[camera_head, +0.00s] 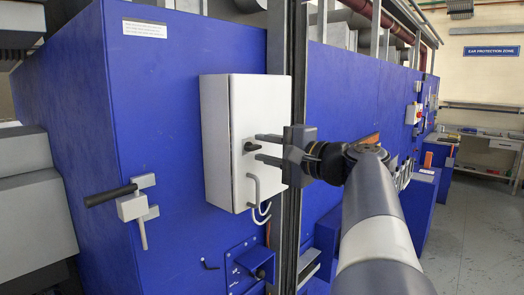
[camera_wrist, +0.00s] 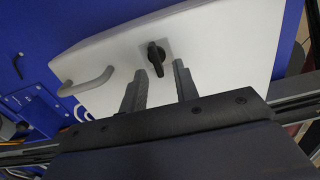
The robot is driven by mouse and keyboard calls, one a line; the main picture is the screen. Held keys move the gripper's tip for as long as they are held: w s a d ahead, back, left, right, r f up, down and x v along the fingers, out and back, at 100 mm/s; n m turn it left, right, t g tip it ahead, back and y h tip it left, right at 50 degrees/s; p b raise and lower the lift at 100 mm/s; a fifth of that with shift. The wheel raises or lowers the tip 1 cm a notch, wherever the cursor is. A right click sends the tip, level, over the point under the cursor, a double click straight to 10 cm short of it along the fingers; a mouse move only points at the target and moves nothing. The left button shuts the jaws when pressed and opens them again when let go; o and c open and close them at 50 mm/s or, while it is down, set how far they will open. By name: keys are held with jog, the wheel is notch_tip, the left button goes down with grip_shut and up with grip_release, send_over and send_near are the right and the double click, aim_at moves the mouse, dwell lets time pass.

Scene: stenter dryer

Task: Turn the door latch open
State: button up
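The door latch (camera_head: 250,146) is a small black turn knob on the front of a white cabinet (camera_head: 222,135). In the wrist view the latch (camera_wrist: 156,54) sits on a light square plate, its lower end pointing between my fingertips. My gripper (camera_head: 260,148) is open, with one finger above and one below the latch's level in the head view. In the wrist view my gripper (camera_wrist: 160,72) has an empty gap between its fingers. The fingertips are close to the latch; I cannot tell whether they touch it. The cabinet door is shut.
A grey pull handle (camera_wrist: 88,80) stands out from the cabinet door, below the latch in the head view. A blue machine panel (camera_head: 160,90) surrounds the cabinet. A lever with a black grip (camera_head: 112,195) projects at the left. Open floor (camera_head: 465,230) lies at the right.

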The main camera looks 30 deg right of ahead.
jog(key=b+v, duration=0.2)
jog(key=v, duration=0.8)
jog(key=shift+s+b, duration=0.35)
jog(key=shift+s, duration=0.05)
jog(key=shift+w+d, duration=0.1)
jog(key=shift+p+x, duration=1.45)
jog(key=shift+x, duration=3.9)
